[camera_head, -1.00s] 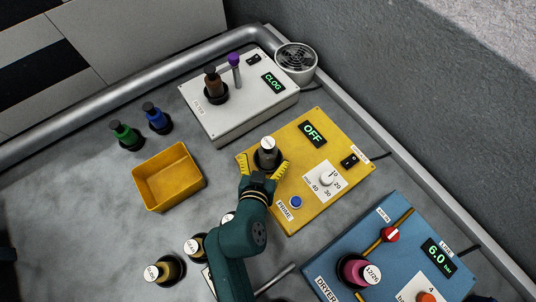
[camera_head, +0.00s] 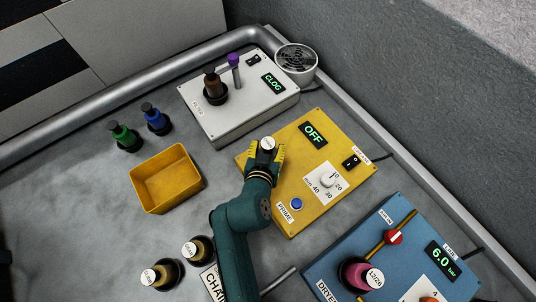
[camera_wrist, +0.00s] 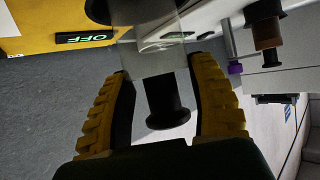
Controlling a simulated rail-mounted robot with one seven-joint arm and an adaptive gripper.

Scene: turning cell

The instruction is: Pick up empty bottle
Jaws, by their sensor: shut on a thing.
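A bottle with a white-topped dark cap (camera_head: 267,143) stands upright at the left end of the yellow PRIME box (camera_head: 268,216). My gripper (camera_head: 265,155) has its yellow fingers on both sides of it and is shut on it. In the wrist view the bottle's clear body (camera_wrist: 160,58) lies between the two fingers (camera_wrist: 160,78), and its dark neck and cap point down the picture. The body looks see-through, with no liquid visible. A black round part shows beyond its base; whether the base still sits in it, I cannot tell.
The white FILTER box (camera_head: 240,115) holds a brown bottle (camera_head: 213,84). Green (camera_head: 122,133) and blue bottles (camera_head: 154,116) stand by an empty yellow tray (camera_head: 152,204). The blue DRYER box (camera_head: 340,245) is at lower right.

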